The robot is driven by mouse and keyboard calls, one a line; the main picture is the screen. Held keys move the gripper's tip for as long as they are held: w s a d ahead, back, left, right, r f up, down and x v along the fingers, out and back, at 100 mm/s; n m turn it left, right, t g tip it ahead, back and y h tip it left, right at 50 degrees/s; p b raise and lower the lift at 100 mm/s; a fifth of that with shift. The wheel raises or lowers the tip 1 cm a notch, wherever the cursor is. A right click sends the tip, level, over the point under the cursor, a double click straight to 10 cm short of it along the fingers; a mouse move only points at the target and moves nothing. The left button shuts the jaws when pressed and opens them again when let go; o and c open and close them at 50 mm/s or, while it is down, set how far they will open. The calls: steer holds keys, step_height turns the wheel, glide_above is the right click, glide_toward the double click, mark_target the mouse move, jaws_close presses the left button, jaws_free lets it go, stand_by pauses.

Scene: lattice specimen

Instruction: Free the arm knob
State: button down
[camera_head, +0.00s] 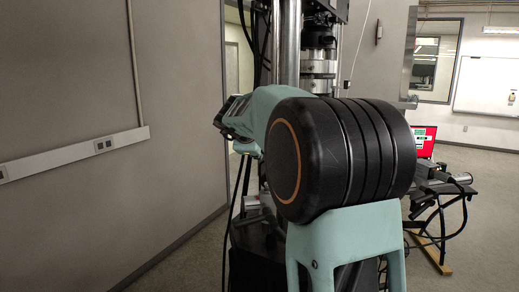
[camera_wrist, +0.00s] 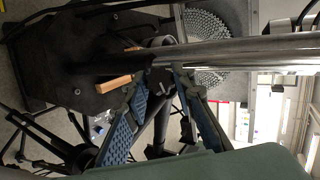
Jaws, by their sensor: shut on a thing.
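My gripper (camera_wrist: 162,76) shows in the wrist view, its two blue-padded fingers converging beside a shiny metal column (camera_wrist: 240,54). It is shut on a small dark part between the fingertips, which appears to be the arm knob; its outline is hard to make out against the black parts behind. In the head view my own teal and black arm fills the middle and hides my gripper and the knob. The upright machine with its metal column (camera_head: 288,42) and stacked cylindrical fitting (camera_head: 319,62) rises behind my arm.
In the head view, a laptop (camera_head: 426,141) and cabled equipment stand on a side table (camera_head: 457,187) at right. A grey wall (camera_head: 70,75) closes off the left. In the wrist view, a wooden bar (camera_wrist: 114,84) and a ridged round disc (camera_wrist: 206,30) are near the column.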

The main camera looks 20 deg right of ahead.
steer(key=c, duration=1.6)
jaws_free()
steer(key=v, duration=1.2)
steer(key=shift+d, duration=0.1)
